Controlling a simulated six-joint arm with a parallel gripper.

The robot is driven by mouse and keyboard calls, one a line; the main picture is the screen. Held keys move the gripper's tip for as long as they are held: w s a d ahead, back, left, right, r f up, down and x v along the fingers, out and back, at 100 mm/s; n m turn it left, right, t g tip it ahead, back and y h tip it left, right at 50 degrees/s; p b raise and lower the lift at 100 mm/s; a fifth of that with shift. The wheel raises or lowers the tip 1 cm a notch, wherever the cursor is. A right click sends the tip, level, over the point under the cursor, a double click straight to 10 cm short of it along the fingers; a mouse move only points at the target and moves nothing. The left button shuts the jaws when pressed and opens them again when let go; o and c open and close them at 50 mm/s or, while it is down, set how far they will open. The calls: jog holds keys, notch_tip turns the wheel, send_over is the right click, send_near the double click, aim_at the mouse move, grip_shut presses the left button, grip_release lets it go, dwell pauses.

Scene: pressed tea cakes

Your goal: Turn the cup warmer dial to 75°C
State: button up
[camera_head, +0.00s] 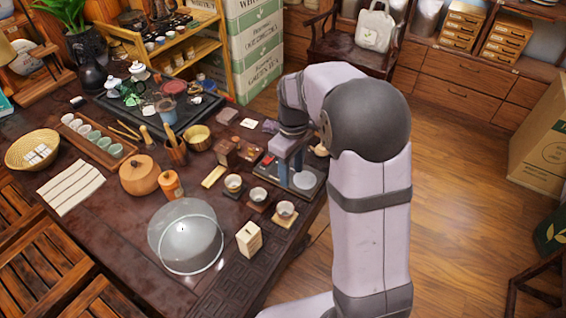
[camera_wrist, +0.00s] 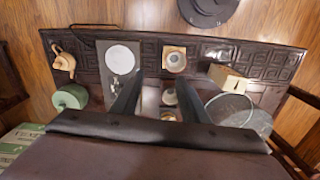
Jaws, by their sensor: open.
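The cup warmer (camera_head: 316,194) is a dark flat unit with a pale round plate near the table's right edge. In the wrist view it is a grey panel (camera_wrist: 107,80) with a white disc at its upper end. I cannot make out the dial or its markings; my gripper covers part of the panel. My gripper (camera_head: 290,174) points down over the warmer, beside the pale plate. In the wrist view its two fingers (camera_wrist: 160,82) are apart with nothing held between them, and the left finger overlaps the panel's lower right part. I cannot tell whether a finger touches it.
Several small cups stand on coasters left of the warmer, one of them (camera_head: 285,209) nearest the table edge. A cream box (camera_head: 249,239) and a clear glass dome (camera_head: 186,240) stand nearer the front. In the wrist view, a teapot (camera_wrist: 64,61) and a green container (camera_wrist: 70,97) lie left of the warmer.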

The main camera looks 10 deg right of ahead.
jog(key=w+f+n, duration=0.1)
jog(key=w+n, duration=0.1)
jog(key=w, duration=0.2)
jog(key=w+f+n, duration=0.2)
jog(key=w, duration=0.2)
jog(key=w+d+f+n, duration=0.1)
jog(key=w+n, duration=0.2)
jog(key=w, duration=0.1)
jog(key=shift+w+f, duration=0.15)
jog(key=shift+w, duration=0.15)
jog(key=shift+w+f+n, duration=0.25)
jog(key=shift+w+n, duration=0.15)
jog(key=shift+w, duration=0.1)
jog(key=shift+f, duration=0.15)
jog(key=shift+f+p, duration=0.8)
jog(key=shift+f, duration=2.7)
grip_shut()
